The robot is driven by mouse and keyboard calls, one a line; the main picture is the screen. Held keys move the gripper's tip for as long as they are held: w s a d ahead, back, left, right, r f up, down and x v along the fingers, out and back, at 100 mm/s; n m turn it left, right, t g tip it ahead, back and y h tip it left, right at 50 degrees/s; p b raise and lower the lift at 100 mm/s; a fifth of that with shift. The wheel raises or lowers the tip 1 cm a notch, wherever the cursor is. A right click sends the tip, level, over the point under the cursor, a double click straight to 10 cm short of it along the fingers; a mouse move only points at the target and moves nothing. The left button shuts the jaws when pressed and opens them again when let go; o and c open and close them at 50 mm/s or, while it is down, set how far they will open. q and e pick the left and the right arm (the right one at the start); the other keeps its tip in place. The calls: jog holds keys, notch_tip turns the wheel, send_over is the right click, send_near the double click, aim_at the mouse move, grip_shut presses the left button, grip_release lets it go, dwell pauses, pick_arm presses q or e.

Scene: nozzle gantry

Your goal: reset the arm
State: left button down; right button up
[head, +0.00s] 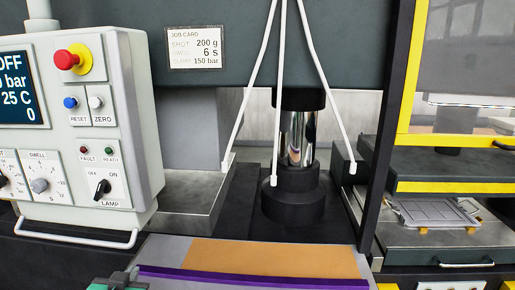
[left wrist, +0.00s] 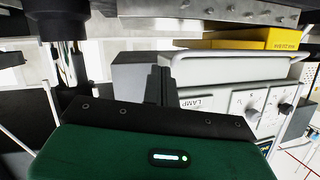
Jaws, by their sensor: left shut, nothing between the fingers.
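My left gripper (head: 122,279) shows only in part at the bottom edge of the head view, with a green body and dark parts. In the left wrist view its dark fingers (left wrist: 160,84) are closed together, with nothing seen between them. They are in front of the pale control box (head: 90,125), whose LAMP switch shows nearby. In the head view the gripper is below the box and apart from it. A blue RESET button (head: 70,102) sits on the box beside the white ZERO button (head: 96,102). My right gripper is not seen.
A red emergency knob (head: 67,59) tops the box, and a handle bar (head: 78,238) runs below it. A dark post with a shiny cylinder (head: 297,140) stands at the centre between white rods. A tan board (head: 270,257) lies at the front. A yellow-edged cabinet (head: 455,187) stands right.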

pick_arm(q)
jog(key=s+d+f+m+g+h, duration=0.15)
jog(key=s+f+g, duration=0.25)
jog(key=s+f, duration=0.45)
jog(key=s+d+f+g, duration=0.2)
jog(key=s+f+g, duration=0.1)
jog(key=s+f, duration=0.6)
jog(key=s+d+f+g+h, duration=0.15)
jog(key=s+f+g, duration=0.25)
jog(key=s+f, duration=0.45)
notch_tip(320, 180, down, 31)
jog(key=s+d+g+b, duration=0.1)
jog(key=s+b, duration=0.1)
jog(key=s+a+f, duration=0.1)
jog(key=s+f, duration=0.8)
jog(key=f, duration=0.1)
jog(key=s+a+f+g+b, duration=0.1)
jog(key=s+a+f, duration=0.1)
jog(key=s+f, duration=0.7)
jog(key=shift+s+a+f+y, duration=0.25)
jog(key=shift+s+f+y, duration=0.15)
jog(key=shift+f, duration=0.45)
jog(key=shift+m, duration=0.25)
